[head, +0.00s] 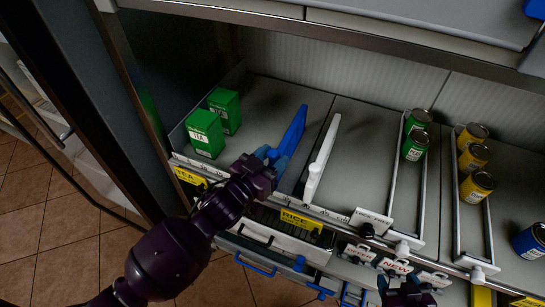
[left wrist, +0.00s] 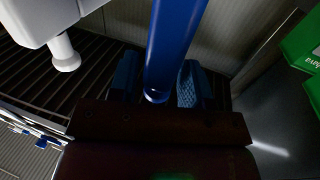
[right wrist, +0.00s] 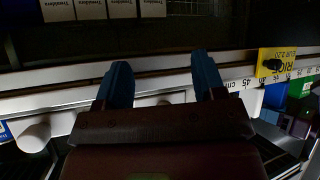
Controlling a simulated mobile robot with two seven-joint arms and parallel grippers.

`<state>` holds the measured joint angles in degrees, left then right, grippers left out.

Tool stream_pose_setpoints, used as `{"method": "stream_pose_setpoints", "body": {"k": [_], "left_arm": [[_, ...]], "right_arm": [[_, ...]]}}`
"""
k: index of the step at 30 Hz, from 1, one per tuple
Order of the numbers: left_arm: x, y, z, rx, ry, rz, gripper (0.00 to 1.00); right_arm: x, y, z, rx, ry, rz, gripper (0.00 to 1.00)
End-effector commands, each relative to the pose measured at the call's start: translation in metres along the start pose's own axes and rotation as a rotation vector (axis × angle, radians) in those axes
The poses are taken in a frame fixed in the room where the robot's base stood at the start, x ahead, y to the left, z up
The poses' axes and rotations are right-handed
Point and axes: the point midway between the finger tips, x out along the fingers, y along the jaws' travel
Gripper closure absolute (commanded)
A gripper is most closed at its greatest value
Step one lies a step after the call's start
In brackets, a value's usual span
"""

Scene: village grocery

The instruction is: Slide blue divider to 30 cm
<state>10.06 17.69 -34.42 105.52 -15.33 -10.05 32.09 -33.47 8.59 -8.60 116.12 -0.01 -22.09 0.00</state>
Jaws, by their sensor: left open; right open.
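The blue divider (head: 293,130) stands on the shelf board, running from front to back between the green tea boxes and the white divider (head: 322,160). My left gripper (head: 271,160) is at its front end. In the left wrist view the blue divider (left wrist: 174,45) passes between the two open fingers, which are on either side of it; I cannot tell whether either finger touches it. The scale strip (head: 318,210) runs along the shelf's front edge; its numbers by the blue divider are hidden by my gripper. My right gripper (right wrist: 161,85) is open and empty, below the shelf front.
Two green tea boxes (head: 205,134) stand left of the blue divider. Wire dividers with green cans (head: 416,146) and yellow cans (head: 473,157) stand right. Yellow price tags (head: 301,221) and hanging tags (head: 397,265) line the front. Shelf space beside the blue divider is bare.

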Motion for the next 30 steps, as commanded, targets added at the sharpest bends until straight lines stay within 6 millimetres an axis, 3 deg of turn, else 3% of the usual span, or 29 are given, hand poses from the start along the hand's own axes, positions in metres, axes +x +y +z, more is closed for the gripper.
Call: {"method": "stream_pose_setpoints", "body": {"k": [5, 18, 24, 30], "left_arm": [[-0.017, -0.001, 0.001, -0.001, -0.002, -0.001, 0.56], [-0.091, 0.000, 0.001, 0.000, -0.003, 0.000, 0.56], [-0.105, 0.000, 0.000, 0.000, -0.001, 0.000, 0.56], [-0.107, 0.000, 0.000, 0.000, 0.000, 0.000, 0.56]], "right_arm": [[-0.001, -0.001, -0.004, 0.006, 0.006, 0.001, 0.37], [-0.001, -0.002, -0.001, 0.011, -0.002, 0.002, 0.37], [-0.002, -0.001, -0.001, 0.008, -0.003, 0.002, 0.37], [-0.002, 0.000, -0.001, 0.004, -0.001, 0.002, 0.37]]}}
